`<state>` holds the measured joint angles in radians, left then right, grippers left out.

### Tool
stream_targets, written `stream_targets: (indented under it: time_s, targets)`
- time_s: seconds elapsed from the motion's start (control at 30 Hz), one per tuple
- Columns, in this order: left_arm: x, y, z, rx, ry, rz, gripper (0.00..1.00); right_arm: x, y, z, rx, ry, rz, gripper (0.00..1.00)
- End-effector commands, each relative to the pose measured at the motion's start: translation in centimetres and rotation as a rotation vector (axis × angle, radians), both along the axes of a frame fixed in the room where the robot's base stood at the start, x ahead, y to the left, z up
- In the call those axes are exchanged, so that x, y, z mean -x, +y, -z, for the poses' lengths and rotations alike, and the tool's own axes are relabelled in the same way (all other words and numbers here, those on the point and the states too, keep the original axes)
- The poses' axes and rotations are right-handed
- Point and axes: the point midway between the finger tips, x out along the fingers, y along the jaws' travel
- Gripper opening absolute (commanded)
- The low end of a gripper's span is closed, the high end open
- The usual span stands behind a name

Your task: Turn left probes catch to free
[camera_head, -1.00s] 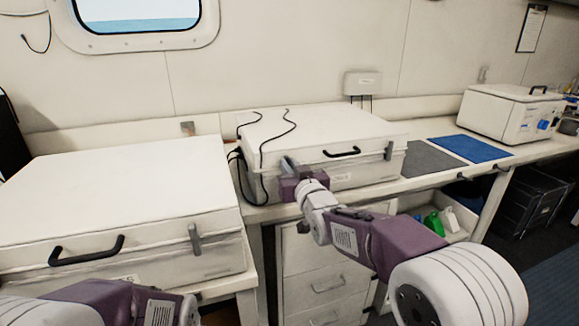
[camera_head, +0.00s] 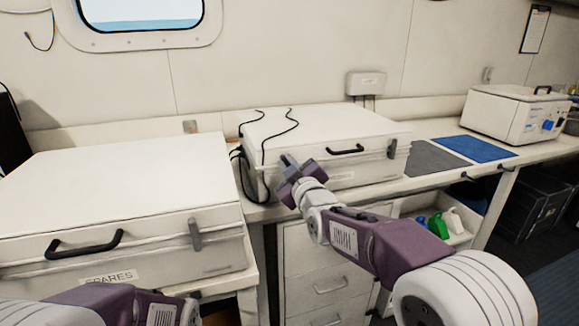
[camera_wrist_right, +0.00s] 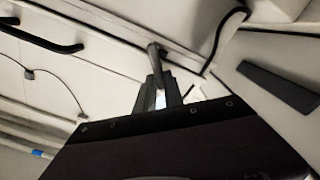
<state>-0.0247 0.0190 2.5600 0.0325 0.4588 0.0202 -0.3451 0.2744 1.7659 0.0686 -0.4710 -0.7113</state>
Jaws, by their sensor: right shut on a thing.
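The white box with cables on its lid (camera_head: 330,130) stands on the bench in the middle, with a black handle (camera_head: 346,150) on its front. Its right catch (camera_head: 391,148) is a grey upright bar. Its left catch (camera_head: 287,160) is a grey bar, tilted, its top leaning left in the head view. My right gripper (camera_head: 296,174) is shut on this left catch and hides its lower part. The catch also shows in the right wrist view (camera_wrist_right: 155,62), between my fingers (camera_wrist_right: 158,92). Only my left arm shows at the bottom left; its gripper is out of view.
A second white box (camera_head: 115,190), labelled SPARES, stands at the left with its own handle and catch (camera_head: 195,234). Black cables (camera_head: 266,150) hang just left of my right gripper. Grey and blue mats (camera_head: 474,149) lie clear on the right.

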Motion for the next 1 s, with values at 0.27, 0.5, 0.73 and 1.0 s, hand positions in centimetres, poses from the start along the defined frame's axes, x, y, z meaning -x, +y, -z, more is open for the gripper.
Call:
stream_targets:
  time_s: [0.27,0.5,0.73,1.0]
  targets:
    - [0.0,0.0,0.2,0.0,0.0,0.0,0.36,0.1,0.4,0.4,0.249,-0.079,-0.002,0.0]
    - [0.0,0.0,0.2,0.0,0.0,0.0,0.36,0.2,0.6,0.8,0.464,-0.148,-0.002,0.0]
    - [0.0,0.0,0.0,0.0,0.0,0.0,0.36,0.2,0.6,1.1,0.645,-0.207,-0.001,0.0]
    - [0.0,0.0,-0.1,0.0,0.0,0.0,0.36,0.2,0.7,1.3,0.8,-0.258,-0.001,0.0]
